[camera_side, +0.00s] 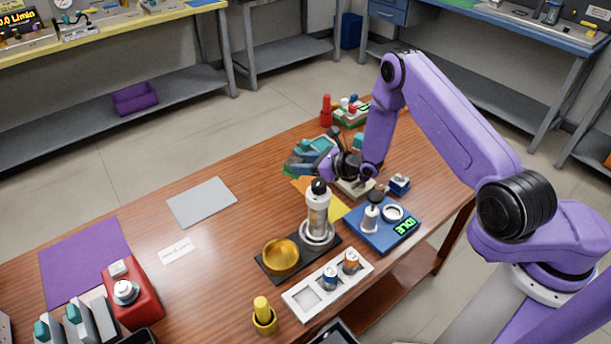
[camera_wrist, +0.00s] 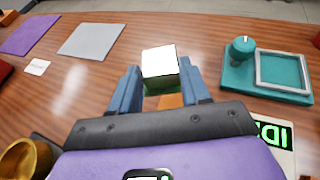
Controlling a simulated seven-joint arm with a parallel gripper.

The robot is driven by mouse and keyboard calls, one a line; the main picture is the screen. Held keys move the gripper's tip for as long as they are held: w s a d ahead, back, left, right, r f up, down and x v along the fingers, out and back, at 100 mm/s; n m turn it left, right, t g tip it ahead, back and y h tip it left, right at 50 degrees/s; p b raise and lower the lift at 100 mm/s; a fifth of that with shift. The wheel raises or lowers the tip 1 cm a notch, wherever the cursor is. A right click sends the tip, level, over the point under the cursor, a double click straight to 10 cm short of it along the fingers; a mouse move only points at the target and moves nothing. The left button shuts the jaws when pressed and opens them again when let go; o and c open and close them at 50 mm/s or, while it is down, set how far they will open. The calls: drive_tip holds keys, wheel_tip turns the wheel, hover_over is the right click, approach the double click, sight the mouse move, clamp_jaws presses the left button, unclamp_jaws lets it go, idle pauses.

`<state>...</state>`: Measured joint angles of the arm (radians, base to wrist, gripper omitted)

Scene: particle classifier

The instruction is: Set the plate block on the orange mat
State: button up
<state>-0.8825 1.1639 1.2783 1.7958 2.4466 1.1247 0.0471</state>
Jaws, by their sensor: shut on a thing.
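The plate block (camera_wrist: 160,66), with a bright white top and green sides, is between the two blue fingers of my gripper (camera_wrist: 160,84) in the wrist view. My gripper is shut on it. In the side view, my gripper (camera_side: 297,167) hangs over the back middle of the table, and the block is mostly hidden by it. The orange mat (camera_side: 303,185) shows partly just below my gripper in the side view. In the wrist view, a small piece of the orange mat (camera_wrist: 171,101) shows below the block, between the fingers. I cannot tell the exact height of the block over the mat.
A teal device with a square frame (camera_wrist: 283,90) stands close on the right in the wrist view. A blue IDLE station (camera_side: 385,238), a glass cylinder on a dark base (camera_side: 317,214) and a brass bowl (camera_side: 281,257) stand nearby. A grey mat (camera_side: 202,203) lies left, with bare table around it.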

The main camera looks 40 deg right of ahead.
drive_tip(key=shift+f, duration=2.2)
drive_tip(key=shift+f, duration=0.1)
drive_tip(key=o, duration=1.2)
drive_tip(key=shift+s+d+r, duration=0.15)
drive_tip(key=shift+s+r, duration=0.05)
drive_tip(key=shift+v, duration=3.5)
